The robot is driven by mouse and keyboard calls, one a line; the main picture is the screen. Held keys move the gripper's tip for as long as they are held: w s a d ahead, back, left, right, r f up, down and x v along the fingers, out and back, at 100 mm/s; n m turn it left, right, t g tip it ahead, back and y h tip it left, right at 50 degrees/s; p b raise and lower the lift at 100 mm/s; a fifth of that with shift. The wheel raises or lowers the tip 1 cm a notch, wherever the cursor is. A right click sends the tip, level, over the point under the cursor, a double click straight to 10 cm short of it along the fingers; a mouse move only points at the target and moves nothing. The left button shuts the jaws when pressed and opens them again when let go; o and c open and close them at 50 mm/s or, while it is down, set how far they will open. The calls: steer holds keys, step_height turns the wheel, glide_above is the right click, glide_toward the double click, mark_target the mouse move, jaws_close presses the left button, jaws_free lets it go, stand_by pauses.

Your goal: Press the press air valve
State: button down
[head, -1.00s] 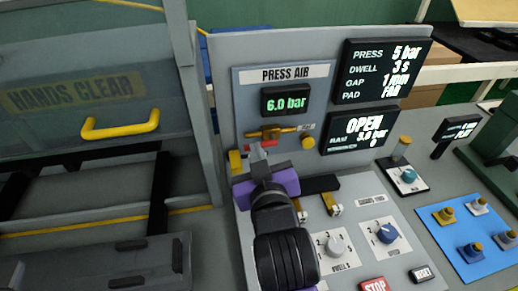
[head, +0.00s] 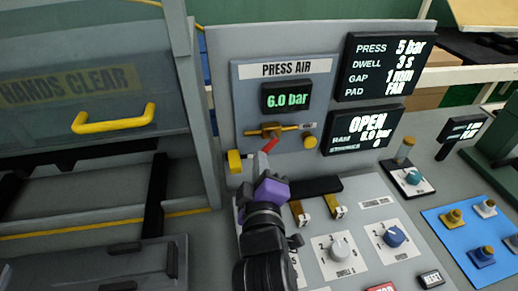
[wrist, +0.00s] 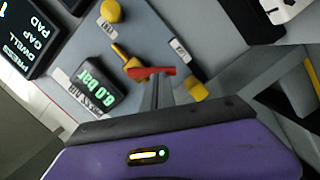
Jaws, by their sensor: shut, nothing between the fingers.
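The press air valve is a brass fitting (head: 272,130) with a red lever (head: 270,146) on the grey PRESS AIR panel. The lever slants below the brass body, up to the right, in the head view. My gripper (head: 262,160) is just below the lever, with its fingers together and empty. In the wrist view the red lever (wrist: 150,72) lies across the tips of my gripper (wrist: 158,88). The tips seem to touch it, but contact is not certain. The gauge (head: 286,96) above the valve reads 6.0 bar.
A yellow block (head: 235,162) sits left of the fingers, and a yellow knob (head: 309,142) right of the valve. Below are a black bar (head: 315,187) and dials (head: 340,246). A guard with a yellow handle (head: 114,121) stands left.

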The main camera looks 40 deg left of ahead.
steer(key=n, duration=0.1)
steer(key=f+n, duration=0.1)
steer(key=w+d+n+t, duration=0.1)
steer(key=n, duration=0.1)
steer(key=shift+f, duration=0.2)
steer(key=shift+a, duration=0.1)
